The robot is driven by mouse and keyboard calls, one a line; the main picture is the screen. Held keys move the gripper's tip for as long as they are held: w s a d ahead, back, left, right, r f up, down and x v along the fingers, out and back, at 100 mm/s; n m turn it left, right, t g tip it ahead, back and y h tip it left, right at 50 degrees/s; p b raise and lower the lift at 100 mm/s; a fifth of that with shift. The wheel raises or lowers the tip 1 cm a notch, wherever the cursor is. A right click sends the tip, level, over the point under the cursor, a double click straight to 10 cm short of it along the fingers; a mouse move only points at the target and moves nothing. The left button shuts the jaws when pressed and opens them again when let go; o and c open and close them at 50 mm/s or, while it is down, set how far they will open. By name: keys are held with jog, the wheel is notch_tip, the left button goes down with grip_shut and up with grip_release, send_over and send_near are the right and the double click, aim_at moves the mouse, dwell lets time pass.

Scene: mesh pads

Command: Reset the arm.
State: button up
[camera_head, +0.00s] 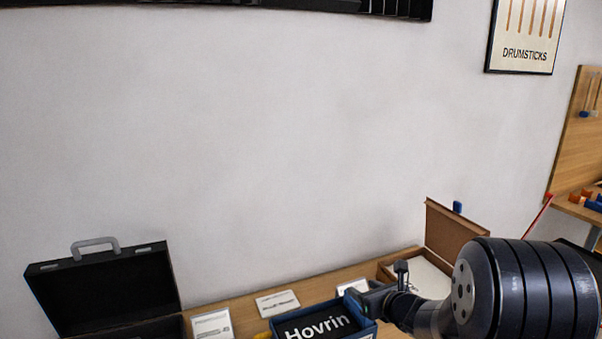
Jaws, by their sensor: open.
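My arm (520,290) reaches in from the lower right, dark and rounded. My gripper (372,302) is at its far end, small and dark, beside the right edge of a blue tray. It is open. I see nothing between its fingers, though the arm hides part of it.
A wooden table (238,311) runs along the white wall. It bears an open black case (105,290), white cards (277,303), a blue tray (270,326) holding a dark "Hovrin" item (318,328), and an open wooden box (455,235). Another wooden shelf (575,208) stands at right.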

jog(key=shift+w+a+f+b, duration=0.2)
jog(key=shift+w+f+b, duration=0.1)
jog(key=shift+w+f, duration=0.2)
jog(key=shift+w+a+f+b, duration=0.15)
jog(key=shift+w+f+b, duration=0.1)
jog(key=shift+w+f, duration=0.15)
jog(key=shift+s+f+b, duration=0.1)
jog(key=shift+f+b, duration=0.25)
jog(key=shift+b, duration=0.15)
notch_tip(320, 180, up, 2)
jog(key=p, duration=0.2)
jog(key=shift+r+p, duration=0.15)
jog(key=shift+p, duration=0.25)
notch_tip(320, 180, up, 10)
jog(key=p, duration=0.2)
jog(key=s+a+f+p, duration=0.1)
jog(key=s+p, duration=0.4)
jog(key=shift+s+f+m+p, duration=0.3)
jog(key=shift+s+f+p, duration=0.1)
jog(key=shift+a, duration=0.1)
